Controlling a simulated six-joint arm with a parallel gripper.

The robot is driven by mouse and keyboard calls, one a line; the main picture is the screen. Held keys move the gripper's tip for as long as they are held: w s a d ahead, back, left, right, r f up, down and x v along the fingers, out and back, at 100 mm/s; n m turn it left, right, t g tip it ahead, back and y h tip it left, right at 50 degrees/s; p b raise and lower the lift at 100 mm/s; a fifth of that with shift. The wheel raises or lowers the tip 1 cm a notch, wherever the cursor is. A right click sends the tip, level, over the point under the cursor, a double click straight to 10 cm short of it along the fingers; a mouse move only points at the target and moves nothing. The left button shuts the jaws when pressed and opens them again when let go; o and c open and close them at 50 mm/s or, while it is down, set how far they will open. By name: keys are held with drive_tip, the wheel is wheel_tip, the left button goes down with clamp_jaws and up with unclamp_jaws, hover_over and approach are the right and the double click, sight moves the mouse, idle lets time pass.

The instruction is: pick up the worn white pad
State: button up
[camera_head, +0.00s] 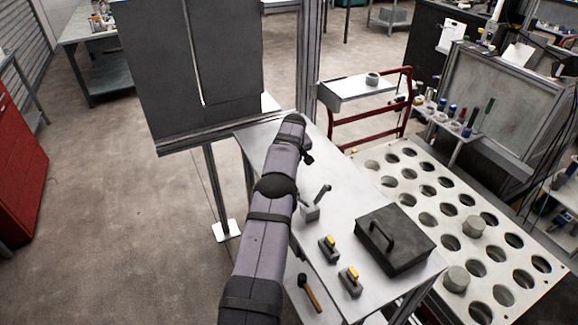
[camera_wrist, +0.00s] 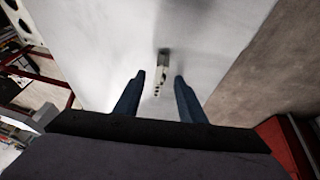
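In the wrist view, my gripper (camera_wrist: 159,77) is open, with its two dark blue fingers apart over a white tabletop (camera_wrist: 100,50). The fingers do not visibly touch the piece. In the head view, my arm reaches over the white table (camera_head: 345,190), and it hides part of the top. The fingers do not show clearly there.
A lever block (camera_head: 310,211), two yellow-topped grey blocks (camera_head: 329,250) (camera_head: 350,284) and a black case (camera_head: 396,240) stand on the table's right part. A hammer (camera_head: 309,292) lies lower. A holed white rack (camera_head: 430,205) adjoins on the right. A dark panel (camera_head: 190,70) stands behind.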

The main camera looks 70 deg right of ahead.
drive_tip(key=shift+d+f, duration=0.1)
drive_tip(key=shift+f, duration=0.25)
clamp_jaws()
drive_tip(key=shift+r, duration=0.1)
drive_tip(key=shift+r, duration=0.25)
wheel_tip(320, 180, up, 8)
drive_tip(key=shift+f+p, duration=0.25)
drive_tip(key=shift+p, duration=0.8)
drive_tip(key=shift+r+p, duration=0.9)
drive_tip(key=shift+p, duration=0.1)
